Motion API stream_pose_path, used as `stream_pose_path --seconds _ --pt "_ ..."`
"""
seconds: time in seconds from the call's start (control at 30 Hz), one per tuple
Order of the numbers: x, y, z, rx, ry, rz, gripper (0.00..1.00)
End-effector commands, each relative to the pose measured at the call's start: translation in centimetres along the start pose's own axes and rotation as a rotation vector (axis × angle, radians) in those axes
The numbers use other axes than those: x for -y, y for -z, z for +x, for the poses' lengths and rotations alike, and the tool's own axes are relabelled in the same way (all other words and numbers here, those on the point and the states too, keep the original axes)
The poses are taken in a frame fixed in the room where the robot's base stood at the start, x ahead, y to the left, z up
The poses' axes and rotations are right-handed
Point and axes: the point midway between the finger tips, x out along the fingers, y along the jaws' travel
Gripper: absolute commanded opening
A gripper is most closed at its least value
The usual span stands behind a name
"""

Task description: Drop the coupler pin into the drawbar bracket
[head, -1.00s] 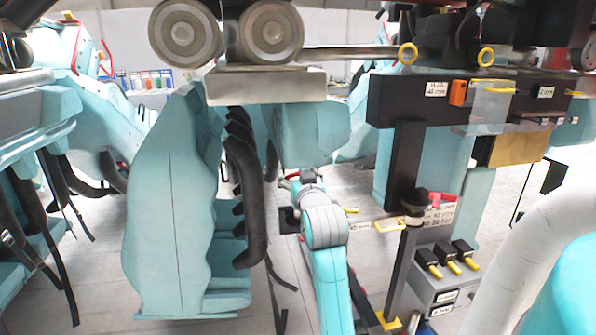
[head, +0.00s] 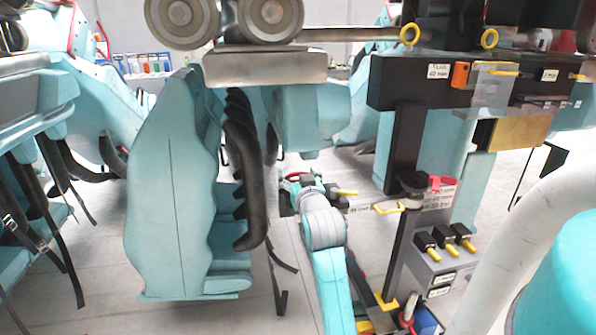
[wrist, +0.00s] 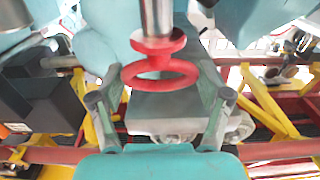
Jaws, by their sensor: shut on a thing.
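The coupler pin (wrist: 157,14) has a bright metal shank, a red collar and a red ring handle. In the wrist view my gripper (wrist: 160,82) is shut on the red ring, with the shank pointing away toward the top edge. The shank's far end is out of that view. In the head view my gripper (head: 302,186) is low in the middle, with red showing at its end; the pin's shank is not clear there. A black bracket-like block with white labels (head: 415,83) is up to the right; I cannot tell if it is the drawbar bracket.
A black post (head: 405,150) stands right of my gripper, beside a grey box with black-and-yellow switches (head: 447,262). A teal seat (head: 175,200) hangs to the left. A steel block under wheels (head: 265,67) is overhead. Floor shows between.

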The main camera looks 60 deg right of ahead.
Motion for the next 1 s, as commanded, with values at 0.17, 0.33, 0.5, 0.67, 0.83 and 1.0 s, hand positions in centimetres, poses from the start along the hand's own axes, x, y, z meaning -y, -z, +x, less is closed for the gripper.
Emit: stream_pose_path --seconds 0.17,0.33,0.5,0.67,0.83,1.0 --pt "0.0 -1.0 0.0 0.001 0.0 0.0 0.25" --pt "0.0 -1.8 0.0 0.001 0.0 0.0 0.25" --pt "0.0 -2.3 0.0 0.0 0.0 0.0 0.25" --pt "0.0 -2.5 0.0 0.0 0.0 0.0 0.25" --pt "0.0 -2.6 0.0 -0.001 0.0 0.0 0.25" --pt "0.0 -2.6 0.0 -0.001 0.0 0.0 0.82"
